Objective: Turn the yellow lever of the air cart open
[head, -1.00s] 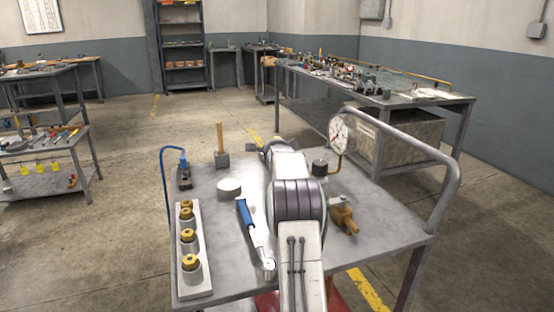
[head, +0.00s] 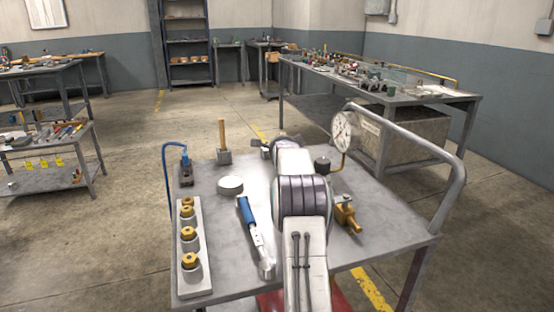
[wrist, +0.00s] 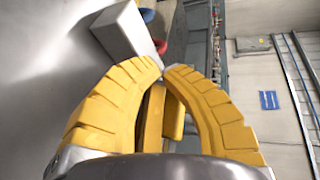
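A grey cart top (head: 210,270) stands in front of me in the head view. A brass-yellow fitting (head: 346,213) lies on its right part; I cannot tell whether it carries the yellow lever. A round white gauge (head: 342,130) stands on a bent brass pipe behind it. My arm crosses the middle of the cart and hides my gripper there. In the wrist view my gripper (wrist: 164,68) has curved yellow fingers whose tips almost meet. Yellow bars (wrist: 154,118) show between the fingers; I cannot tell whether they are gripper parts. I see nothing clearly held.
The cart also bears a blue-handled tool (head: 247,211), a white round container (head: 230,185), a wooden-handled mallet (head: 222,140) and a strip with several brass-topped pegs (head: 193,286). A bent grey handle (head: 458,175) rises at its right. A cluttered bench (head: 440,98) stands behind.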

